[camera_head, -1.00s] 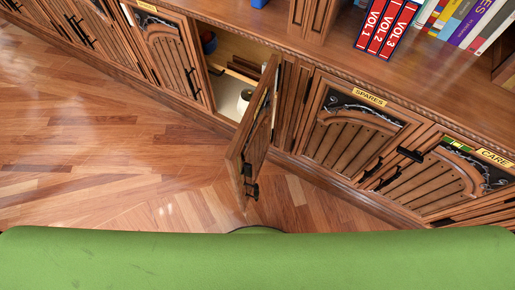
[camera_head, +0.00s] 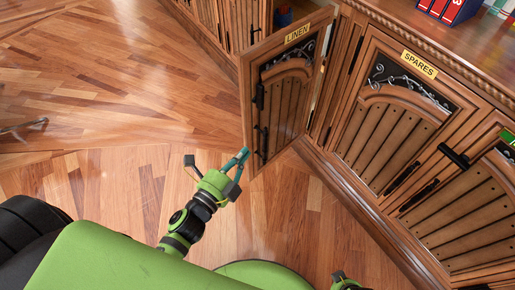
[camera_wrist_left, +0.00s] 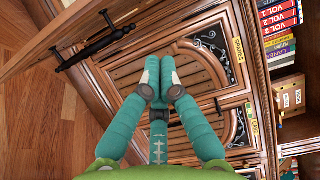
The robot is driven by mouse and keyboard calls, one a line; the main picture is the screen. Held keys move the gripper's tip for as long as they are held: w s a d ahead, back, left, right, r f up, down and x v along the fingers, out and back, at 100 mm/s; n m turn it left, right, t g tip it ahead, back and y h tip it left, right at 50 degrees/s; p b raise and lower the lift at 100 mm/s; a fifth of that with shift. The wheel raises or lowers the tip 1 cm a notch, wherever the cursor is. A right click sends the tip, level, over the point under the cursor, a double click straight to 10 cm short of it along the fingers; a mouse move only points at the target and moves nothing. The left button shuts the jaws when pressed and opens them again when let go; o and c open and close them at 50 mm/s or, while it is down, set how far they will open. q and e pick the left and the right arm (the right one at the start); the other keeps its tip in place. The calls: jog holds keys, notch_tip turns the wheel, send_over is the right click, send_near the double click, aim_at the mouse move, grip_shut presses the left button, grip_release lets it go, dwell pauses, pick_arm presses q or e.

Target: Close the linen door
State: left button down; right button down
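The linen door (camera_head: 285,112) stands swung out from the cabinet, its yellow LINEN label and outer face towards me. A black handle (camera_head: 262,142) and a smaller black fitting sit near its free edge. My left gripper (camera_head: 245,153) is just left of that edge, near the door's lower part; whether it touches is unclear. In the left wrist view its teal fingers (camera_wrist_left: 160,72) lie together with nothing seen between them. A black bar handle (camera_wrist_left: 95,47) shows at that view's upper left. A small green and black part of my right arm shows at the head view's bottom edge; its fingers are hidden.
The spares door (camera_head: 392,120) is closed, to the right of the linen door. Another door with black handles (camera_head: 455,157) is beyond it. Books (camera_head: 448,8) stand on the cabinet top. The wood floor (camera_head: 110,110) left of the linen door is largely clear.

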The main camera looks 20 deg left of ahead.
aim_at(252, 120)
pick_arm(q)
jog(key=w, duration=0.8)
jog(key=w+a, duration=0.1)
jog(key=w, duration=0.2)
jog(key=shift+w+a+r, duration=0.1)
jog(key=shift+w+r, duration=0.1)
jog(key=shift+w, duration=0.2)
